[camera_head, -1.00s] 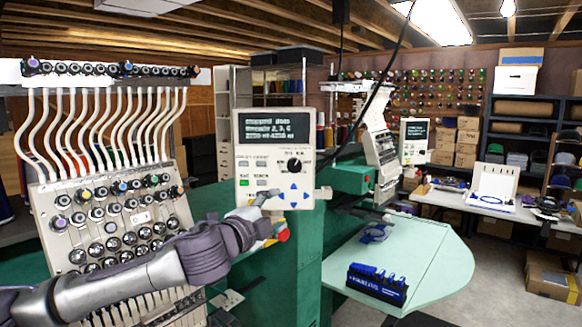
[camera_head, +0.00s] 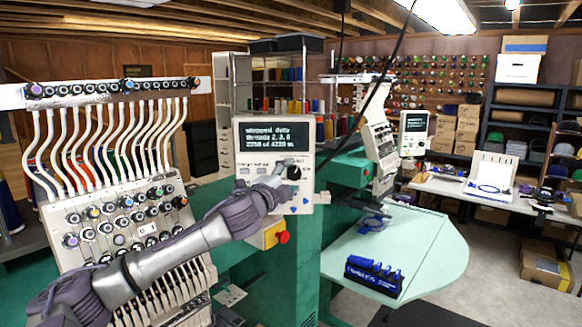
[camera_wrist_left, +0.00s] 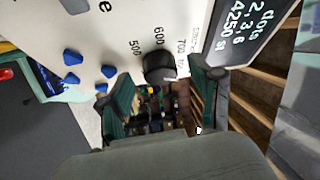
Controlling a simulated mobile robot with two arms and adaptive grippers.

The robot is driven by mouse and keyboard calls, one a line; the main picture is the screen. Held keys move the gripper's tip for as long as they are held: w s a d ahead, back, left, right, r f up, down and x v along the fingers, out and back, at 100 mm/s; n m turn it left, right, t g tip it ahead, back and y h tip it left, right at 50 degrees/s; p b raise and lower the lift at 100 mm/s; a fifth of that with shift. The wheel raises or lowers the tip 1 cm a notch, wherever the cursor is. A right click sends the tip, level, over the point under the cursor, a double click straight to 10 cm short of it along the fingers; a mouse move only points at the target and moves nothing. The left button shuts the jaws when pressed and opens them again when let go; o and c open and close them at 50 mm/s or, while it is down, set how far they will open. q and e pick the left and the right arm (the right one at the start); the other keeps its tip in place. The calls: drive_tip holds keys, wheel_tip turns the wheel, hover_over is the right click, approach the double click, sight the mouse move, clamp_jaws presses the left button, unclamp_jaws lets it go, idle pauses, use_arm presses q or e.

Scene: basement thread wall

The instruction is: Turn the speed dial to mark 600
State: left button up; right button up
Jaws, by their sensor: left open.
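The speed dial is a round black knob (camera_head: 294,172) on the right side of the cream control panel (camera_head: 243,137). In the left wrist view the dial (camera_wrist_left: 159,66) is close, with the marks 500, 600 and 700 printed beside it. I cannot make out clearly which mark it points to. My left gripper (camera_head: 282,171) is at the dial in the head view. In the wrist view its open fingers (camera_wrist_left: 161,80) lie on either side of the dial; I cannot tell whether they touch it. The arm hides some panel buttons. My right gripper is not in view.
The panel's screen (camera_head: 276,135) shows text. Blue arrow buttons (camera_wrist_left: 71,57) lie beside the dial. A red button (camera_head: 282,237) sits on a yellow box below the panel. Thread tubes and tension knobs (camera_head: 120,215) stand at left. A pale green table (camera_head: 430,240) extends at right.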

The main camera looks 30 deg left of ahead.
use_arm(q)
drive_tip(key=shift+w, duration=0.5)
